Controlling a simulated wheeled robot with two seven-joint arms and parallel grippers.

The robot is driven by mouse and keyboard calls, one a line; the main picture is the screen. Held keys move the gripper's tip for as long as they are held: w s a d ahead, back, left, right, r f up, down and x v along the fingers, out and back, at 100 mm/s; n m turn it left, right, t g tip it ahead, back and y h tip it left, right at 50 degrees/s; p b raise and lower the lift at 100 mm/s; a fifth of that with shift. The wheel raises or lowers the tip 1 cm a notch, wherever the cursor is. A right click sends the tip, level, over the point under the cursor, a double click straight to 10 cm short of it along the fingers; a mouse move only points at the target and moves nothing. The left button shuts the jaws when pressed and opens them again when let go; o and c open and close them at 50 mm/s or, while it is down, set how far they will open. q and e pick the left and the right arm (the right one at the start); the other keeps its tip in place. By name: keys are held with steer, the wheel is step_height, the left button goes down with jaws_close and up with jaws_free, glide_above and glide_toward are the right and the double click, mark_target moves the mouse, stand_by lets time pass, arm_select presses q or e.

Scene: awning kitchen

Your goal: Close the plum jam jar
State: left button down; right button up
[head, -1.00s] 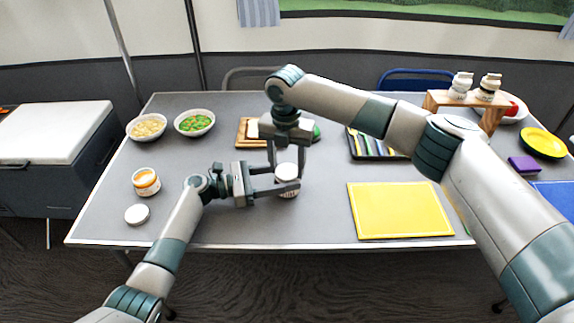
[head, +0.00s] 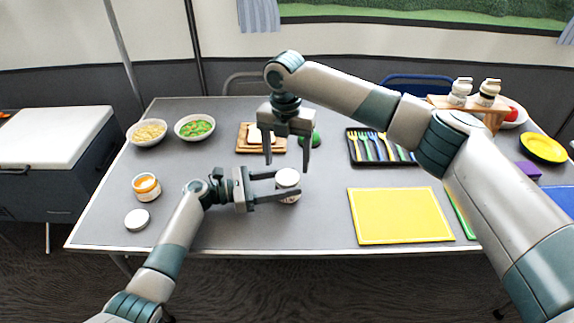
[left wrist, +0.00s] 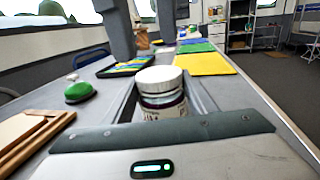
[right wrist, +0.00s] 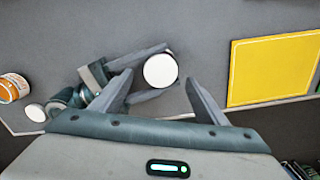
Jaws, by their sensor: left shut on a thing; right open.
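The plum jam jar (head: 288,190) stands upright on the grey table with a white lid (head: 288,177) on its top. In the left wrist view the jar (left wrist: 164,104) shows a dark band of contents and a label below the lid (left wrist: 158,78). I cannot tell how tightly the lid sits. My left gripper (head: 284,184) is shut around the jar's body from the left. My right gripper (head: 287,164) is open and empty, pointing down above and just behind the jar. In the right wrist view the white lid (right wrist: 160,70) lies beyond its spread fingers.
An open jar with orange contents (head: 146,186) and a loose white lid (head: 137,218) are at the left. A yellow mat (head: 400,215) lies to the right. A cutlery tray (head: 354,150), a wooden board (head: 243,140) and two bowls (head: 195,127) are behind. The front middle is clear.

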steer(key=shift+r, duration=0.1)
steer(key=o, duration=0.6)
steer(key=shift+c, duration=0.2)
steer(key=shift+r, duration=0.1)
step_height(320, 180, up, 12)
stand_by(0.3)
steer(key=shift+a, duration=0.1)
arm_select(q)
steer(key=c, duration=0.7)
jaws_free()
steer(key=shift+a, duration=0.1)
